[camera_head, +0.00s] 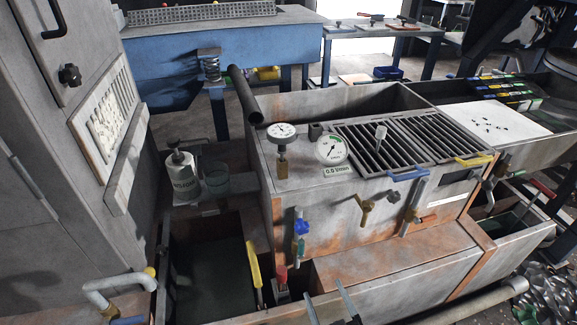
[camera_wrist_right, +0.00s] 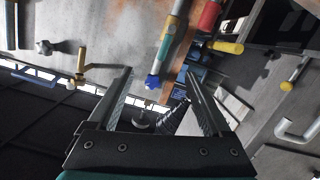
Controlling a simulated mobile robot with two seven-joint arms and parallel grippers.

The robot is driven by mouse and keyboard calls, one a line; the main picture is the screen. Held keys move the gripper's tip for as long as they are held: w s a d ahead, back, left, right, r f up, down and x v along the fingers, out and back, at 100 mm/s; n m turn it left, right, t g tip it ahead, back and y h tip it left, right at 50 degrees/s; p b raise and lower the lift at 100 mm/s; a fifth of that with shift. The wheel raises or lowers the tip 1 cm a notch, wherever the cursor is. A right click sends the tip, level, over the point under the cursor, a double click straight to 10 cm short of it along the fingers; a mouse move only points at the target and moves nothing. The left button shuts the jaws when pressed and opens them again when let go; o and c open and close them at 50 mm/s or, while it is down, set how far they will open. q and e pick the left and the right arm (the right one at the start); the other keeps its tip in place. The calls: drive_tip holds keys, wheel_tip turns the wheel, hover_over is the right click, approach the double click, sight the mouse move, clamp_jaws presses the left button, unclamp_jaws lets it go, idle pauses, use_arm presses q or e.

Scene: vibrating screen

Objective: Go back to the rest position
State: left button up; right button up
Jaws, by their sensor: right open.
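My right gripper (camera_head: 325,291) shows at the bottom edge of the head view, in front of the grey and orange metal tank (camera_head: 340,215). Only its finger ends show there. In the right wrist view my right gripper (camera_wrist_right: 160,75) has its two fingers wide apart with nothing held between them. A blue-handled valve (camera_wrist_right: 153,81) appears beyond the gap, and I cannot tell how far away it is. My left gripper is not in the head view.
The tank carries a dial gauge (camera_head: 282,132), dark grates (camera_head: 372,151) and a blue valve (camera_head: 301,226) on its front. A white bottle (camera_head: 183,174) stands left of it. A grey cabinet (camera_head: 60,160) fills the left side. A pipe (camera_head: 470,303) crosses low at right.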

drive_tip(key=s+d+f+m+g+h+p, duration=0.1)
drive_tip(key=s+d+f+g, duration=0.2)
drive_tip(key=s+f, duration=0.3)
drive_tip(key=s+d+f+m+g+h+p, duration=0.1)
drive_tip(key=s+d+f+g, duration=0.25)
drive_tip(key=f, duration=0.45)
use_arm(q)
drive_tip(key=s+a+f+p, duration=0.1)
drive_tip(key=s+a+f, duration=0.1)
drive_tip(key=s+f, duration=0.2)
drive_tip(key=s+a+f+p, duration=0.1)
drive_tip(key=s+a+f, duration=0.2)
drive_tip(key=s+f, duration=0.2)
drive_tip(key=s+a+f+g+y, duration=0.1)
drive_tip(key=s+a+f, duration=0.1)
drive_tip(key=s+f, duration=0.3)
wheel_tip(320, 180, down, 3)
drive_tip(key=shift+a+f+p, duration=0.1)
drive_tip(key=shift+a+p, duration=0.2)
drive_tip(key=shift+p, duration=0.1)
use_arm(e)
drive_tip(key=s+d+f+g+h, duration=0.1)
drive_tip(key=s+d+f+g, duration=0.2)
drive_tip(key=s, duration=0.6)
drive_tip(key=s+d+f+m+g+h, duration=0.1)
drive_tip(key=s+d+f+g, duration=0.3)
drive_tip(key=s, duration=0.5)
drive_tip(key=shift+s+d+f, duration=0.25)
drive_tip(key=shift+d+f, duration=0.15)
drive_tip(key=shift+d, duration=0.4)
